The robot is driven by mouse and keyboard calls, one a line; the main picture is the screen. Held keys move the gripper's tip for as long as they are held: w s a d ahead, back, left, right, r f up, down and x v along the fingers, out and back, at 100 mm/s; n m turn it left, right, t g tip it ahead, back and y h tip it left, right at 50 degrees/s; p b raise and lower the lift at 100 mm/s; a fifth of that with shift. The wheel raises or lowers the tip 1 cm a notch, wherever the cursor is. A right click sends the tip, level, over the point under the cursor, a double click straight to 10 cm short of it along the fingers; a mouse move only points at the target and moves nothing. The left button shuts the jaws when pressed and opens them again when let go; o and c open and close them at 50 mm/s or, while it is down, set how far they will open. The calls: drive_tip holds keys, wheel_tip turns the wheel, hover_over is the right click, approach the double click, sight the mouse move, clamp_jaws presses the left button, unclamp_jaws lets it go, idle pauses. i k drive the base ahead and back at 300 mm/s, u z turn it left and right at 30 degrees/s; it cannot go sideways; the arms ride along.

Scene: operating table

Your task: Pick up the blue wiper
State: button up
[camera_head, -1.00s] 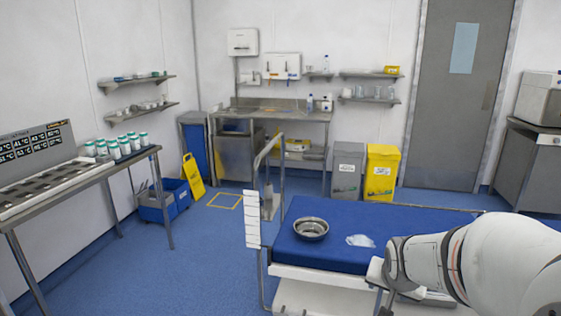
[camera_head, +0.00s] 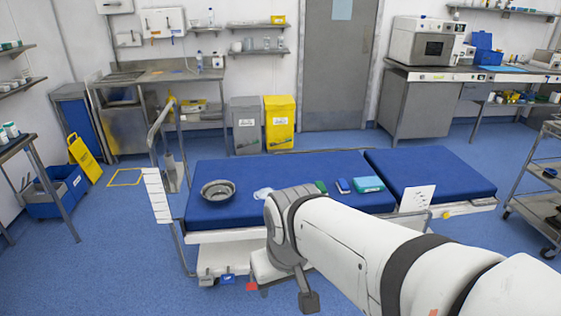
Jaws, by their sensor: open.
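A small blue block-like item (camera_head: 343,186) with a pale edge lies on the blue operating table (camera_head: 440,182); it best fits the blue wiper. It lies between a green item (camera_head: 321,187) and a teal box (camera_head: 367,184). A pale bluish crumpled cloth (camera_head: 263,193) lies farther left, partly by my arm. My arm reaches in from the lower right across the table's front. My gripper (camera_head: 308,300) hangs low in front of the table edge, open and apart from all these items. Only a dark grey part of it shows clearly.
A metal bowl (camera_head: 218,190) stands on the table's left part. A rail post and white panel (camera_head: 157,195) stand at the left end. A yellow bin (camera_head: 279,122) and a grey bin (camera_head: 245,125) stand behind. A metal trolley (camera_head: 540,195) is at right. Floor at front left is free.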

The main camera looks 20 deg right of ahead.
sight(342, 187)
drive_tip(key=z, duration=1.75)
drive_tip(key=i, duration=1.35)
drive_tip(key=u, duration=0.5)
drive_tip(key=i, duration=1)
drive_tip(key=u, duration=0.8)
